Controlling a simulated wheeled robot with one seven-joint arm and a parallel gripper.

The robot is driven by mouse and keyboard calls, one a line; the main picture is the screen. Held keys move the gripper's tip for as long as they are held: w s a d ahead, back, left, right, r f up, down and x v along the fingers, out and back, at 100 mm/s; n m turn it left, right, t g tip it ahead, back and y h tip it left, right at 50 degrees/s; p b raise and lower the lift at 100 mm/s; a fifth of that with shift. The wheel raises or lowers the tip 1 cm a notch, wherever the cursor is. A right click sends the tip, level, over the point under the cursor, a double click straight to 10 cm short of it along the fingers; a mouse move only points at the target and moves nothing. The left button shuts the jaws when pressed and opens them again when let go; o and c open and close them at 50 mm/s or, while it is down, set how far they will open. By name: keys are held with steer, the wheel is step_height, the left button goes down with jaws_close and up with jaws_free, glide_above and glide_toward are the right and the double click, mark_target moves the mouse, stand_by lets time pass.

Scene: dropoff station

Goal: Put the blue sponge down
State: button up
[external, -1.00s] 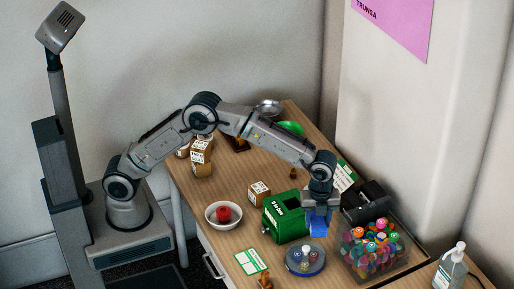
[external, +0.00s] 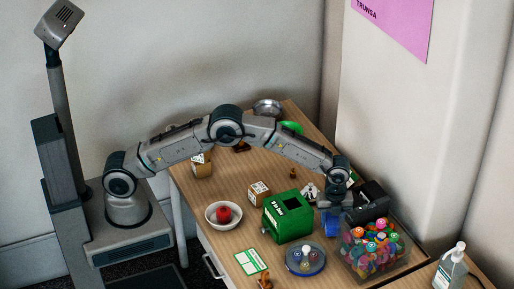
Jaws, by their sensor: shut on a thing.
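The blue sponge (external: 332,225) is in my gripper (external: 332,211), at the right part of the wooden table. My gripper points down and is shut on the sponge. The sponge is between the green box (external: 285,217) and the clear bin of colourful balls (external: 362,258), behind the round grey-blue tray (external: 292,268). I cannot tell whether the sponge touches the table, and the fingertips are too small to make out clearly.
A black device (external: 372,203) stands just right of the gripper. A white bowl with a red thing (external: 223,213), a small carton (external: 259,193) and a green-white card (external: 251,262) are on the left. A sanitizer bottle (external: 450,268) stands at the right. Bare wood shows around the carton.

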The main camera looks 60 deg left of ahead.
steer(key=shift+f, duration=1.1)
steer(key=shift+f, duration=0.25)
steer(key=o, duration=0.9)
steer(key=shift+r, duration=0.1)
steer(key=shift+r, duration=0.1)
